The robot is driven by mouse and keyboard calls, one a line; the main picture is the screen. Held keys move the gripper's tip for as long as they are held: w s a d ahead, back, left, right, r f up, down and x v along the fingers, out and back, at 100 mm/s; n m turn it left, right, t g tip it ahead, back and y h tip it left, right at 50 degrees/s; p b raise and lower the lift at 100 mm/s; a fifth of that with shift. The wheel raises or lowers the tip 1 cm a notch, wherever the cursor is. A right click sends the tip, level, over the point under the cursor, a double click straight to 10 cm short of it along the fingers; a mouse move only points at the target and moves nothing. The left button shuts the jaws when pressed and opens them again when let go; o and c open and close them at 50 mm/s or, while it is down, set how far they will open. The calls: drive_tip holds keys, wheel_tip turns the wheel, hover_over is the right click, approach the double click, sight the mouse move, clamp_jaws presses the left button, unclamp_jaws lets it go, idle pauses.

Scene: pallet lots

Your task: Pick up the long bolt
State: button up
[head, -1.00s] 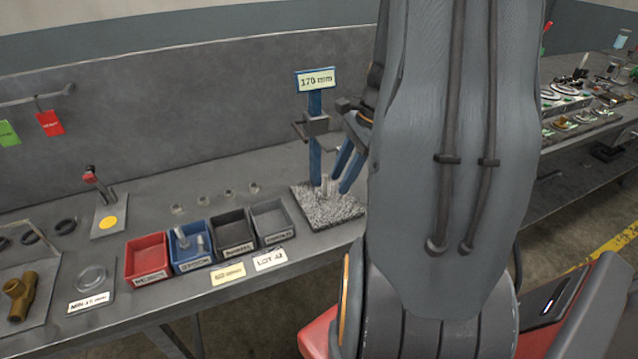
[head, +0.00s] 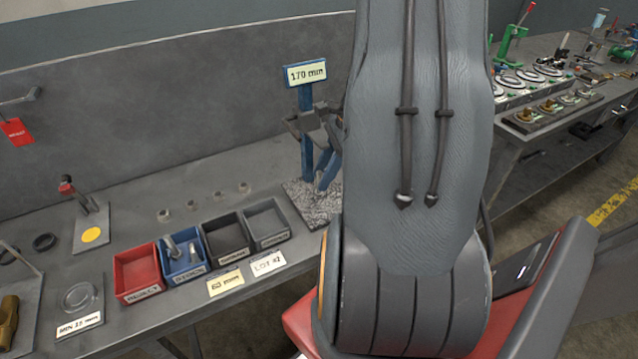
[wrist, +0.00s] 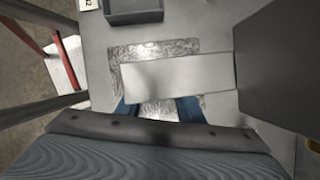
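The blue bin (head: 186,270) holds silver bolts (head: 170,247), one leaning up; I cannot tell which is longest. My gripper (head: 324,186) is low beside the post, partly hidden by my arm. In the wrist view its blue fingers (wrist: 157,108) are spread apart below a flat grey gauge piece (wrist: 178,77). The fingertips are hidden there. No bolt shows clearly between them.
A red bin (head: 138,273) and two dark bins (head: 228,242) flank the blue bin, with label cards in front. Several small nuts (head: 191,205) lie behind. A red-topped lever stand (head: 88,212) is at left. Another bench (head: 545,140) stands at right.

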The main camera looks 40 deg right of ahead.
drive_tip(key=shift+x, duration=1.55)
drive_tip(key=shift+s, duration=0.1)
clamp_jaws()
drive_tip(key=shift+r+p, duration=0.2)
drive_tip(key=shift+p, duration=0.15)
